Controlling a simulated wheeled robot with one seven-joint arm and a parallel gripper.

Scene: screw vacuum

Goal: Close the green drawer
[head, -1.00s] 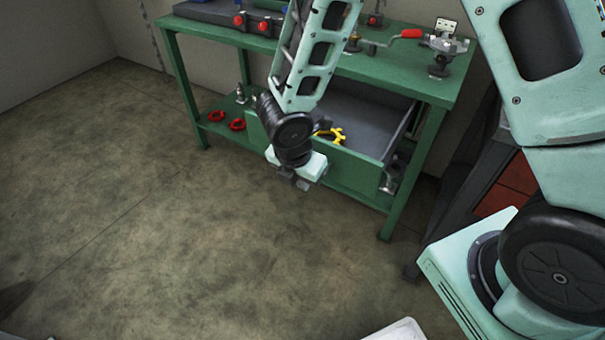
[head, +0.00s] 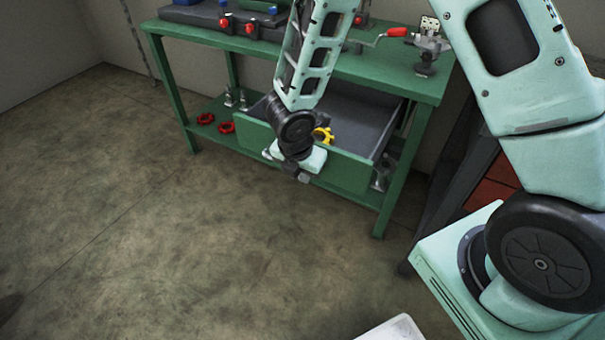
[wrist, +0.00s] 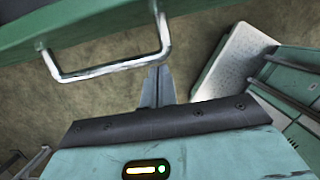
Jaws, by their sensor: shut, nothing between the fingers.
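The green drawer (head: 340,168) is pulled out from under the green workbench top, and its grey inside shows from above in the head view. A yellow object (head: 322,136) lies in it. In the wrist view, the green drawer front (wrist: 75,22) crosses the top with its metal handle (wrist: 110,67). My gripper (head: 304,177) is in front of the drawer front, and its fingers also show in the wrist view (wrist: 158,75). The fingers are together and empty, just below the handle in that picture. I cannot tell whether they touch it. My arm hides part of the drawer's left side.
The green workbench (head: 400,72) carries a red-handled tool (head: 397,32) and a dark case with red knobs. Red rings (head: 205,118) and metal parts lie on its lower shelf. A dark cabinet with red drawers (head: 492,190) stands at right. The floor at left is clear.

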